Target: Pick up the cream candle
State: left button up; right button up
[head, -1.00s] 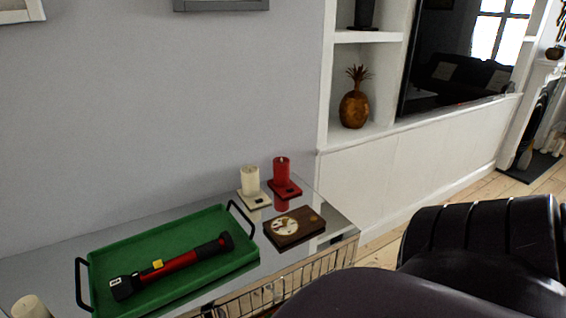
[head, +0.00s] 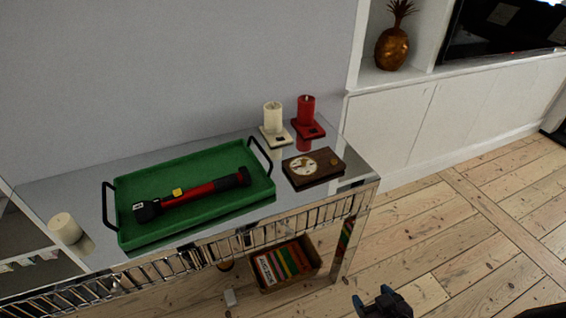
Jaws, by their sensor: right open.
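A cream candle (head: 272,117) stands upright on a small pale square base at the back of the mirrored console table (head: 95,253). A second cream-coloured candle (head: 65,227) stands at the table's left end, beside the tray. My right gripper (head: 378,302) shows at the bottom edge, open, over the floor and in front of the table's right end. It is well apart from both candles. Its arm is mostly out of frame. My left gripper is not in view.
A red candle (head: 306,110) on a red base stands just right of the cream one. A dark wooden clock box (head: 318,176) lies in front of them. A green tray (head: 215,158) with black handles holds a red-and-black flashlight (head: 200,190). A box of books (head: 283,264) sits below.

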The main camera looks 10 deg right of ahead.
aim_at(62, 225)
jog(key=z, duration=0.55)
jog(key=u, duration=1.75)
jog(key=k+j+u, duration=0.1)
jog(key=j+u, duration=0.45)
jog(key=u, duration=0.2)
jog(key=i+l, duration=0.25)
jog(key=i, duration=0.15)
